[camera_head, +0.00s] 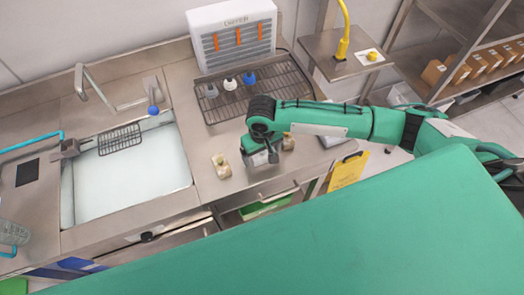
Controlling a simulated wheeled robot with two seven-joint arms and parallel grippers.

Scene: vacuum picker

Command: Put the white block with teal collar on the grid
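A dark wire grid (283,86) lies at the back of the steel counter, in front of a white box with orange strips. Several small pieces stand along its left part: one with a grey top (211,91), one white with a black top (230,84) and one white with a blue top (249,78). My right gripper (262,158) points down over the counter in front of the grid. Its fingers are small and dark, and I cannot tell whether they hold anything. No white block with a teal collar can be made out; the gripper may hide it. My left gripper is not in view.
A cream block (221,166) stands left of my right gripper, and a tan block (288,143) shows just right of it. A sink (130,180) with a tap is on the left. A small side table (325,47) with a yellow stand (343,38) is at the back right.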

